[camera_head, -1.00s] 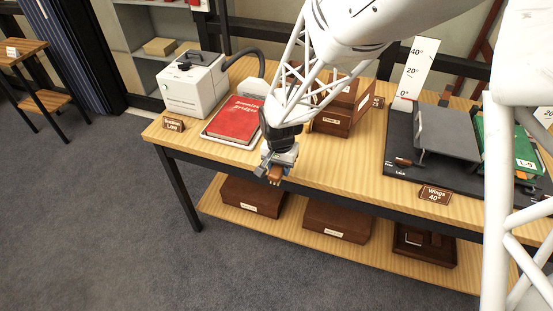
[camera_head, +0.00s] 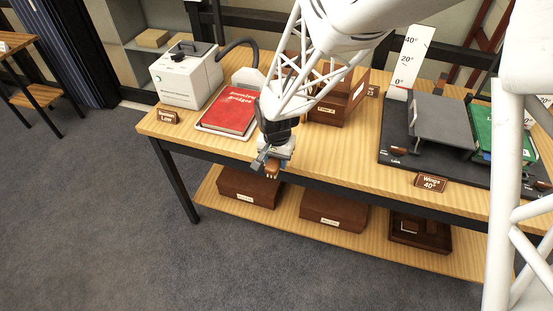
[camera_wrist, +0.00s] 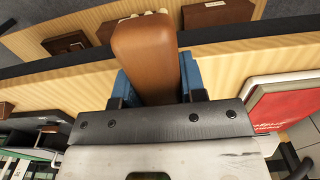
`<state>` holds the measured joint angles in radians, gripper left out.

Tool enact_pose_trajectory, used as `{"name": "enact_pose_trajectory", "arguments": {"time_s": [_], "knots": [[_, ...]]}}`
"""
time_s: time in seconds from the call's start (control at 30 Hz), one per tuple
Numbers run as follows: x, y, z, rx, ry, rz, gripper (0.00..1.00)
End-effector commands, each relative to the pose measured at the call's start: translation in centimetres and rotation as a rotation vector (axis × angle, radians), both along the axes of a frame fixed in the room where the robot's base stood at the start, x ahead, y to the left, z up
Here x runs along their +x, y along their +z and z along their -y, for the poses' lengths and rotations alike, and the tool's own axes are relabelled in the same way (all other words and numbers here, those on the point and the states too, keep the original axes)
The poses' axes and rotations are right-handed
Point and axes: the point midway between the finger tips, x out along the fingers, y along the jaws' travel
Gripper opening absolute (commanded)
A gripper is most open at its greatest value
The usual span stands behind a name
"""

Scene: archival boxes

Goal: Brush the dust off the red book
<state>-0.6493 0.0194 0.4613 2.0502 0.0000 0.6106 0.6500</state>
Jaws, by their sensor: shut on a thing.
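The red book (camera_head: 228,112) lies flat, cover up, on a pale board on the left part of the wooden table. Its edge also shows at the right of the wrist view (camera_wrist: 290,107). My gripper (camera_head: 270,166) is to the right of the book, above the table's front edge. It is shut on a brown wooden handle (camera_wrist: 146,55), which looks like the brush's; blue finger pads sit on both sides of it. The light tip beyond the handle is partly seen. I cannot make out dust on the cover.
A brown wooden box (camera_head: 330,110) stands behind my gripper. A dark cradle (camera_head: 445,125) and a green book (camera_head: 507,135) are at the right. The table's front middle is clear.

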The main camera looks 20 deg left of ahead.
Motion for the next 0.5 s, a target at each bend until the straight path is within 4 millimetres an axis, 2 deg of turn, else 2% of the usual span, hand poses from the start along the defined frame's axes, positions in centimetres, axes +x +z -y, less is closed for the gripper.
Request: {"name": "enact_pose_trajectory", "arguments": {"time_s": [0.27,0.5], "knots": [[0.8,0.2,-0.7,0.0,0.0,0.0,0.19],[3.5,0.9,-3.2,0.0,0.0,0.0,0.19]]}}
